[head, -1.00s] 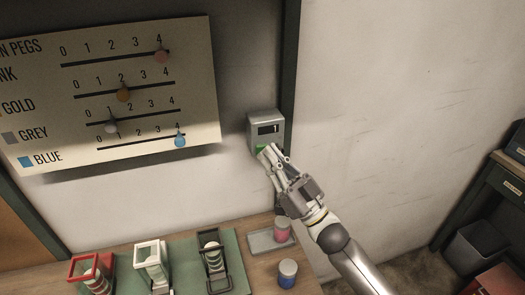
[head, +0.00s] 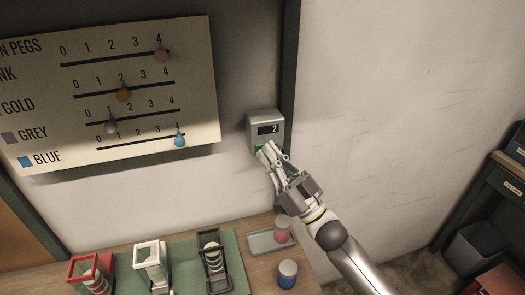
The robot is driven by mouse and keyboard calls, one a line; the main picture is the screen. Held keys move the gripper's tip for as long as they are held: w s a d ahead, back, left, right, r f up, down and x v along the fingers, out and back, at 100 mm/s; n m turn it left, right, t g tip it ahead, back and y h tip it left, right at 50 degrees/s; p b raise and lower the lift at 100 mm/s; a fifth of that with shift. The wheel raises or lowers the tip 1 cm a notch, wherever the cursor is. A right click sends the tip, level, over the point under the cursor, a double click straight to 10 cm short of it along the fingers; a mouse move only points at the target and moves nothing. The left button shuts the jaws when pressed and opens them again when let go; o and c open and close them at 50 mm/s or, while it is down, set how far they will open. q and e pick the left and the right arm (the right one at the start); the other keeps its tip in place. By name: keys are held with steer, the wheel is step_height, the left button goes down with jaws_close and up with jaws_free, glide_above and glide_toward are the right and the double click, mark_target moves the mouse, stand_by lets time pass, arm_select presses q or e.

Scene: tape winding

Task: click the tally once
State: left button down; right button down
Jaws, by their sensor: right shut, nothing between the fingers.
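The tally (head: 264,118) is a small grey box on the wall, with a dark display (head: 268,129) that reads 2. A green button (head: 259,148) shows at its lower front, partly hidden by my fingers. My right gripper (head: 266,150) is shut and empty, its fingertips at the green button. Whether the tips press the button or just meet it I cannot tell. My left gripper is not in view.
A peg board (head: 110,95) hangs left of the tally. Below, a bench holds red, white and black holders on a green mat (head: 183,256), a grey tray (head: 262,243) with a pink spool (head: 282,230), and a blue spool (head: 287,274). The wall to the right is bare.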

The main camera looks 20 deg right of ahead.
steer(key=shift+s, duration=0.1)
steer(key=shift+s+p, duration=0.35)
steer(key=shift+s, duration=0.45)
steer(key=s+p, duration=0.1)
steer(key=s, duration=0.4)
steer(key=shift+d+p, duration=0.15)
steer(key=shift+p, duration=0.15)
stand_by(0.5)
